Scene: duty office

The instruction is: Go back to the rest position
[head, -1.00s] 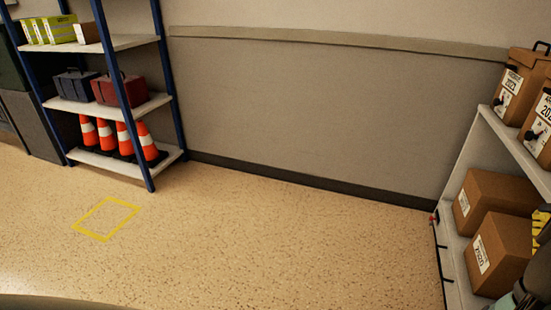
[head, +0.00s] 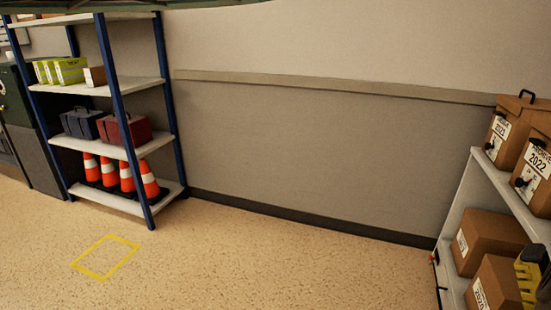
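My gripper is not in view, so its pose and whether it is open or shut cannot be seen. No rest position for the arm shows in this view. The task names no other object.
A blue-posted shelf unit (head: 123,93) at left holds orange cones (head: 127,177), a dark toolbox (head: 82,123), a red toolbox (head: 124,129) and yellow-green boxes (head: 70,70). A white shelf (head: 456,205) at right holds cartons (head: 490,238) and a yellow-black object (head: 530,272). The floor (head: 270,265) between is clear.

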